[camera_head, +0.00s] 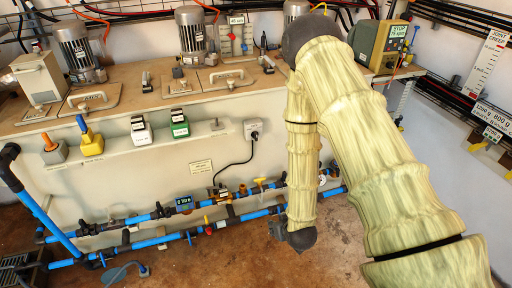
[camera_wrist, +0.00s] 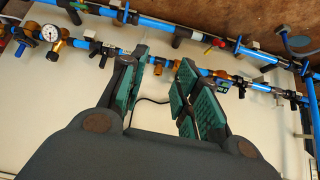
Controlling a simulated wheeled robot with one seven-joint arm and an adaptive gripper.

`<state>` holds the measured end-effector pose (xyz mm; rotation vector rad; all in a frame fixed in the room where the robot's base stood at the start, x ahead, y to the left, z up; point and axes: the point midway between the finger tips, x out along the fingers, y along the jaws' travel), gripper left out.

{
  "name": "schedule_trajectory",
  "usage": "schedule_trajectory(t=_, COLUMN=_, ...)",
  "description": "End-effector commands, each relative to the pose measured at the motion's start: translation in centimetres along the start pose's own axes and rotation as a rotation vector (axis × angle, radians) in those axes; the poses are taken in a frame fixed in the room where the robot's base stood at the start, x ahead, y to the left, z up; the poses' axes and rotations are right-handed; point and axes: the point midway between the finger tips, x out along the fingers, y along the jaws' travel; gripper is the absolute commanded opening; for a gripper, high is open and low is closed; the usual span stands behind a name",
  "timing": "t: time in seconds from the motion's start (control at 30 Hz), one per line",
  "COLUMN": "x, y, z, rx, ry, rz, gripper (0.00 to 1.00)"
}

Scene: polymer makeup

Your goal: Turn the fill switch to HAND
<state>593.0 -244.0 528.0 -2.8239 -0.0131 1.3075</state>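A small pale box with a dark fitting (camera_head: 253,129) is on the upper right of the tank's front wall in the head view. A black cable runs down from it. It may be the fill switch, but I cannot read its lettering or knob position. In the wrist view, my gripper (camera_wrist: 163,62) has its two green-padded fingers apart with nothing between them. The pale tank wall, pipes and part of the black cable lie beyond them. In the head view my arm hangs in front of the tank's right part, and no fingers can be made out. No switch is clear in the wrist view.
Blue pipes (camera_head: 152,243) with valves run low along the tank (camera_head: 110,190). A blue meter (camera_head: 184,203) sits on the upper pipe. A pressure gauge (camera_wrist: 48,32) shows in the wrist view. Motors (camera_head: 77,50) and handled lids stand on top. Yellow (camera_head: 91,144) and green (camera_head: 179,129) fittings project in front.

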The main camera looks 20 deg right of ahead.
Motion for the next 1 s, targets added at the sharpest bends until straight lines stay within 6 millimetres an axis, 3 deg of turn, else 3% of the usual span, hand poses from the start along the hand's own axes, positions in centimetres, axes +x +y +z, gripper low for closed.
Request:
schedule_trajectory(t=0.03, x=2.2, y=0.3, z=-1.5, rx=-0.002, ry=0.067, rz=-0.001, gripper=0.32)
schedule_trajectory(t=0.23, x=5.6, y=0.9, z=-10.3, rx=-0.015, ry=0.329, rz=-0.011, gripper=0.32)
schedule_trajectory(t=0.4, x=6.8, y=1.5, z=-17.5, rx=-0.027, ry=0.548, rz=-0.017, gripper=0.32)
schedule_trajectory(t=0.6, x=6.2, y=2.2, z=-24.1, rx=-0.037, ry=0.753, rz=-0.021, gripper=0.32)
schedule_trajectory(t=0.73, x=5.5, y=2.4, z=-26.6, rx=-0.043, ry=0.832, rz=-0.023, gripper=0.32)
schedule_trajectory(t=1.0, x=5.7, y=2.5, z=-28.7, rx=-0.046, ry=0.871, rz=-0.024, gripper=0.32)
